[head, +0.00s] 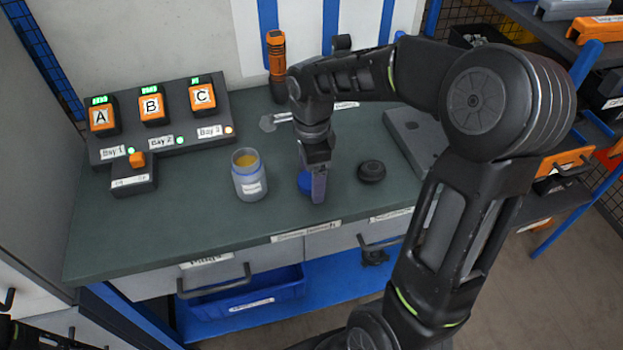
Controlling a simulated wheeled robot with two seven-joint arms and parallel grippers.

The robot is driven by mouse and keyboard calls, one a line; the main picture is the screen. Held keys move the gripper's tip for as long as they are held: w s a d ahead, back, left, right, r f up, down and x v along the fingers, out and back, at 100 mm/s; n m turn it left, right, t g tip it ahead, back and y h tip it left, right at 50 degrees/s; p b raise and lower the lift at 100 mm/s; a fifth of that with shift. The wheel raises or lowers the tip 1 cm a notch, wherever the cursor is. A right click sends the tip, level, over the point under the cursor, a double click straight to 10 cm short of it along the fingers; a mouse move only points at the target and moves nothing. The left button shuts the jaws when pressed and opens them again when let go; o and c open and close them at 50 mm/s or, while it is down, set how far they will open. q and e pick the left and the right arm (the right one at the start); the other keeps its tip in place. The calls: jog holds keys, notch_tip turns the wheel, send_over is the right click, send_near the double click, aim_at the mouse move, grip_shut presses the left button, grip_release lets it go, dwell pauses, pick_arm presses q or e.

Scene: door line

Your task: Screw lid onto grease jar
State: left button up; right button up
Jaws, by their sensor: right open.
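The grease jar (250,177) stands upright and open on the green bench top, left of the middle. It is translucent with a white label, and yellow grease shows at its mouth. A blue lid (304,183) lies on the bench to the right of the jar, partly hidden by my right gripper. My right gripper (318,198) points down at the lid, its fingers open and seen edge-on. I cannot tell whether the fingers are around the lid or in front of it.
A black round part (371,171) and a grey plate (412,135) lie to the right. An orange torch (276,65) stands behind. The bench front is clear.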

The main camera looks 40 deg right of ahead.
jog(key=shift+c, duration=0.3)
jog(key=c, duration=1.3)
jog(key=shift+r, duration=0.1)
notch_tip(320, 180, up, 10)
jog(key=shift+f, duration=0.1)
dwell(0.3)
